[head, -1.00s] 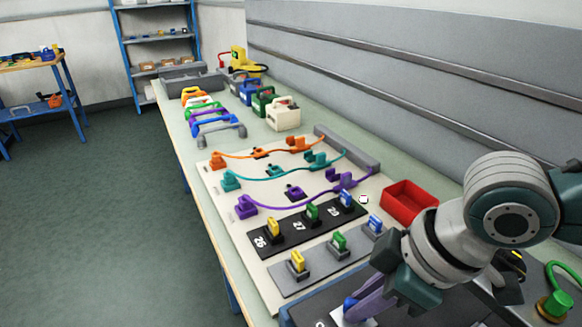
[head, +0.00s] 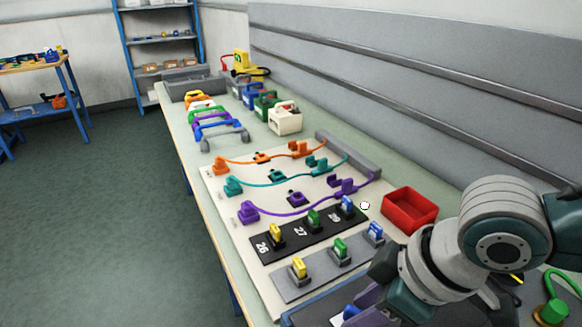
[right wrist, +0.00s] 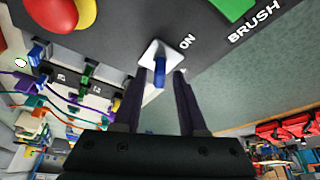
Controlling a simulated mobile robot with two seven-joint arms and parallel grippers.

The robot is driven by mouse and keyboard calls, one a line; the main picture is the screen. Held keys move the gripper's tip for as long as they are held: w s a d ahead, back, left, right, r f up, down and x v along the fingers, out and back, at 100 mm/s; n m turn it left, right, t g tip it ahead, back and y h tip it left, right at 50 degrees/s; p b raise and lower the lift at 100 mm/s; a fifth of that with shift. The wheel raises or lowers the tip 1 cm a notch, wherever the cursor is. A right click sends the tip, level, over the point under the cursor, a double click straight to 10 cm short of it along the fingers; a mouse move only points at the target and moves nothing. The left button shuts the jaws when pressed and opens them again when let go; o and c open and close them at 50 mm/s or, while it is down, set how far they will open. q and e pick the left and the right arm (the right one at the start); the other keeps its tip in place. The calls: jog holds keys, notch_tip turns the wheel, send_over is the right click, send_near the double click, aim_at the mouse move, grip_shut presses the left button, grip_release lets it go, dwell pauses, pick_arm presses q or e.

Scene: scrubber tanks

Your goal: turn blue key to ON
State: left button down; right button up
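The blue key (right wrist: 160,71) stands in a white plate on a dark panel in the right wrist view. The word ON is printed beside the plate, to its upper right in that view. My right gripper (right wrist: 161,78) is open, with one finger on each side of the key and small gaps visible between. In the head view, part of the blue key (head: 351,311) shows at the bottom edge beside my right gripper (head: 362,320), whose fingertips are partly cut off. My left gripper is not in view.
In the right wrist view, a green block (right wrist: 232,8) by the word BRUSH and a red button (right wrist: 52,12) sit on the panel. In the head view, a red bin (head: 410,211) and a board with keys stand beyond my right arm. A green plug (head: 553,311) is at right.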

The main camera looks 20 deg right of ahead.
jog(key=shift+o, duration=0.3)
jog(key=shift+r, duration=0.15)
jog(key=p+v, duration=0.1)
jog(key=v, duration=0.8)
jog(key=shift+r+p, duration=0.3)
jog(key=shift+p, duration=0.05)
jog(key=shift+s, duration=0.15)
